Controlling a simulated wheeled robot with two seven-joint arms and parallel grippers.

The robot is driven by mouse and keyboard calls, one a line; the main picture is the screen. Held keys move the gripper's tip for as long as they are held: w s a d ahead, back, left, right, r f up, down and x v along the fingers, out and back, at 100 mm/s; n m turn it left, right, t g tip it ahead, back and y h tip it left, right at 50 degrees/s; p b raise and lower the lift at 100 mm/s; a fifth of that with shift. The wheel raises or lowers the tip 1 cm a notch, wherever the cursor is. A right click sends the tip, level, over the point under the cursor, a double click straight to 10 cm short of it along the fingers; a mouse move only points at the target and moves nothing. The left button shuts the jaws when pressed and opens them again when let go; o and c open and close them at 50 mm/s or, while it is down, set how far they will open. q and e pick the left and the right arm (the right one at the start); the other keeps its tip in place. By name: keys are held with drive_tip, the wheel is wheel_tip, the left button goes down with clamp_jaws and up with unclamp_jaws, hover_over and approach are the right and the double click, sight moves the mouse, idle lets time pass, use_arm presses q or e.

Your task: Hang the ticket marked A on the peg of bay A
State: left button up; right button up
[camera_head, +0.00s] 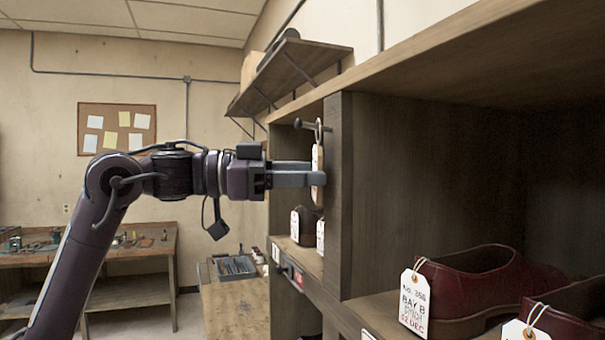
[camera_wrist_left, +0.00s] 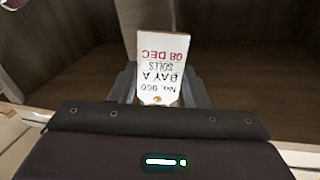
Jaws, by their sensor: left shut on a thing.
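The ticket marked A (camera_wrist_left: 161,68) is a white tag reading "No. 960 BAY A SOLES 08 DEC", upside down in the left wrist view. In the head view the ticket (camera_head: 317,158) hangs upright, nearly edge-on. My left gripper (camera_head: 312,179) is shut on it; the fingers (camera_wrist_left: 160,92) also flank it in the left wrist view. A ring (camera_head: 319,130) stands above the ticket. A dark peg (camera_head: 302,123) with a round end shows at the same height. The ring and peg overlap in the picture; I cannot tell for sure whether the ring is around the peg. My right gripper is out of view.
A wooden upright (camera_head: 339,200) stands just right of the ticket. Dark red shoes (camera_head: 480,285) with a "BAY B" tag (camera_head: 414,303) sit in the nearer bay. Small tagged shoes (camera_head: 309,222) stand in the farther bay, below the gripper. A workbench (camera_head: 130,252) is at the far left.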

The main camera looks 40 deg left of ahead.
use_arm(q)
drive_tip(key=o, duration=1)
drive_tip(key=shift+o, duration=0.2)
drive_tip(key=b+v, duration=0.2)
drive_tip(key=v, duration=0.6)
drive_tip(key=shift+w, duration=0.15)
